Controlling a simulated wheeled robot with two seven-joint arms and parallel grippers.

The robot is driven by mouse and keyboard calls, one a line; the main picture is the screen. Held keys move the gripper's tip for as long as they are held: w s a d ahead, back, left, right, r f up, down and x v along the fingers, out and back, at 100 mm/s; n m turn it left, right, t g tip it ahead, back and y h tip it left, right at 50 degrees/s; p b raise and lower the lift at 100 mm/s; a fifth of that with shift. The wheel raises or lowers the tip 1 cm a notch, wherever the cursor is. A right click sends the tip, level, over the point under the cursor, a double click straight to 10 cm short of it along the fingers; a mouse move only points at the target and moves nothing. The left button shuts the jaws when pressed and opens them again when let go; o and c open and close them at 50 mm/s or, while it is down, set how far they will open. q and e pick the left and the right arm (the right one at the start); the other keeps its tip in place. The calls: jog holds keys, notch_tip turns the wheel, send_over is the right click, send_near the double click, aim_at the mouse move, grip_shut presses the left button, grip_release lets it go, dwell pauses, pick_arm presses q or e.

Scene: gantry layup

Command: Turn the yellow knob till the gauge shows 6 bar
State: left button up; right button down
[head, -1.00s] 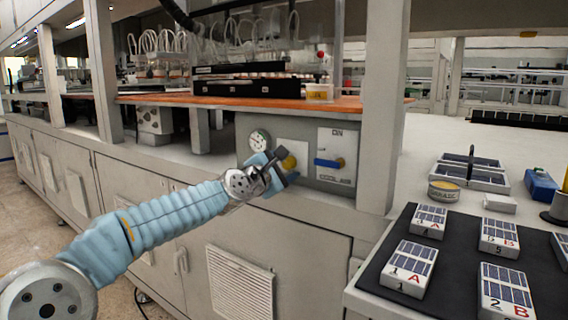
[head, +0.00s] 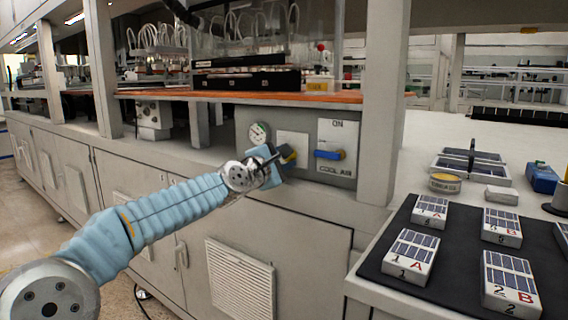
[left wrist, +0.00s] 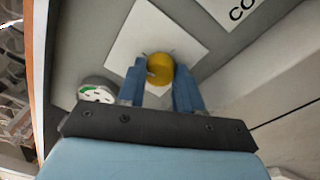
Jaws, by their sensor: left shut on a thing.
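The yellow knob (left wrist: 160,68) sits on a white plate (left wrist: 126,42) on the grey panel. My left gripper (left wrist: 160,84) is shut on the knob, with one blue finger on each side of it. In the head view the knob (head: 290,156) is partly hidden by my left gripper (head: 284,160). The round gauge (head: 259,134) is up and left of the knob in the head view. Its white face also shows at the edge of the left wrist view (left wrist: 97,93), seen at a slant. The gauge reading is too small to tell. My right gripper is not in view.
A blue-handled valve (head: 329,155) is on a white plate right of the knob. An upright post (head: 382,100) stands further right. A dark mat (head: 455,255) with several labelled solar-cell packs lies on the right-hand bench. Cabinet fronts run below the panel.

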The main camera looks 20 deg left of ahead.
pick_arm(q)
jog(key=m+b, duration=0.2)
jog(key=m, duration=0.1)
jog(key=m+b, duration=0.1)
jog(key=shift+f+m+b, duration=0.3)
jog(key=m+b, duration=0.3)
jog(key=m, duration=0.2)
jog(key=shift+h, duration=0.3)
jog(key=m+b, duration=0.2)
jog(key=shift+m, duration=0.4)
jog(key=m+h+b, duration=0.1)
jog(key=m, duration=0.3)
jog(key=shift+a+b, duration=0.1)
jog(key=shift+b, duration=0.2)
jog(key=m, duration=0.2)
jog(key=shift+m+b, duration=0.35)
jog(key=shift+m, duration=0.05)
jog(key=shift+r+m+h, duration=0.15)
jog(key=shift+m+h, duration=0.15)
jog(key=shift+m, duration=1.5)
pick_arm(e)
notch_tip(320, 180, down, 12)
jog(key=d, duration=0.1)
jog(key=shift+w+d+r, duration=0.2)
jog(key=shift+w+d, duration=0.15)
pick_arm(q)
jog(key=shift+m, duration=0.3)
